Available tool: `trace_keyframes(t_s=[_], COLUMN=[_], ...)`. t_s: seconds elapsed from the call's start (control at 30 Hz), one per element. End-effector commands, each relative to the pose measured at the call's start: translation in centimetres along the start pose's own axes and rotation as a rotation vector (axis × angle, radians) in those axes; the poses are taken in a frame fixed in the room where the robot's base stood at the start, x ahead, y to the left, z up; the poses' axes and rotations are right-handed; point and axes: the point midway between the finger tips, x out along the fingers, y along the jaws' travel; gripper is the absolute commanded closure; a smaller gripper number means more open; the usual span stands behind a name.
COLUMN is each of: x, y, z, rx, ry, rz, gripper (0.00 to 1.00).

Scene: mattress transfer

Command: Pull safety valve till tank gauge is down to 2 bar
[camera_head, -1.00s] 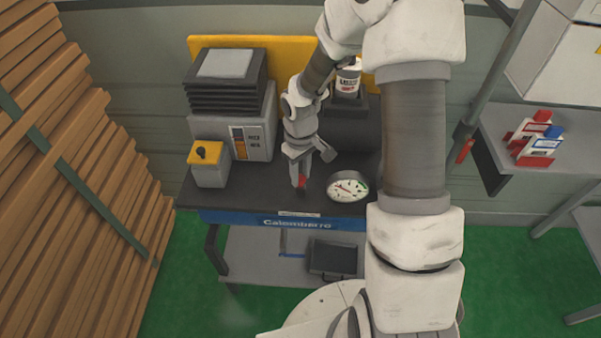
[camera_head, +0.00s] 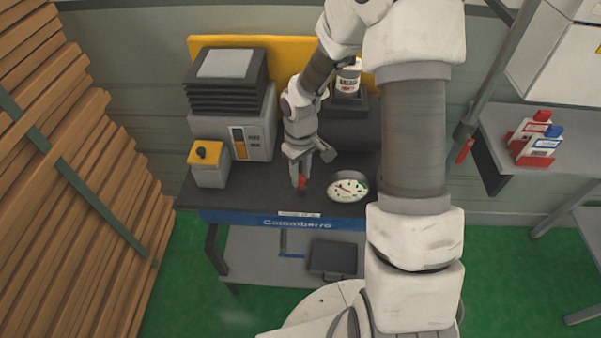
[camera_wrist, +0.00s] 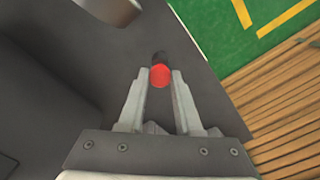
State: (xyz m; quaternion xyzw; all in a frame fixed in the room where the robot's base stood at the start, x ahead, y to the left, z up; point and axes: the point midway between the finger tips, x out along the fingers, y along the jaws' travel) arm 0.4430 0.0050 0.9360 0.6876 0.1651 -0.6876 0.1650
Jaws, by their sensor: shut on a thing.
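The red safety valve (camera_wrist: 160,76) sits between my two fingertips in the wrist view, with a dark part just beyond it. In the head view the red valve (camera_head: 302,182) shows under my fingers, low at the front of the dark bench. My gripper (camera_head: 300,178) points down and is shut on the valve; it also shows in the wrist view (camera_wrist: 160,80). The round tank gauge (camera_head: 347,187) has a white face and stands just right of my gripper. A red needle shows on it, but its reading is too small to tell. My fingers partly hide the valve.
A grey machine (camera_head: 232,120) and a yellow-topped box (camera_head: 208,165) stand left of my gripper. A labelled canister (camera_head: 347,80) stands behind. Stacked planks (camera_head: 75,200) fill the left.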

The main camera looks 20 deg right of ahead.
Motion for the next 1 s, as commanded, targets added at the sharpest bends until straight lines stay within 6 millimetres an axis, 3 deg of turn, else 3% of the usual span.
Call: trace_keyframes(t_s=[0.3, 0.53, 0.57, 0.7, 1.0], x=[-1.8, -1.6, -1.6, -1.6, -1.6], y=[0.0, 0.0, 0.0, 0.0, 0.0], z=[-0.1, 0.0, 0.0, 0.0, 0.0], rx=[0.001, 0.0, 0.0, 0.0, 0.0], ry=[0.001, 0.0, 0.001, 0.0, 0.0], rz=[0.001, 0.0, 0.0, 0.0, 0.0], gripper=[1.0, 1.0, 0.63, 0.38, 0.36])
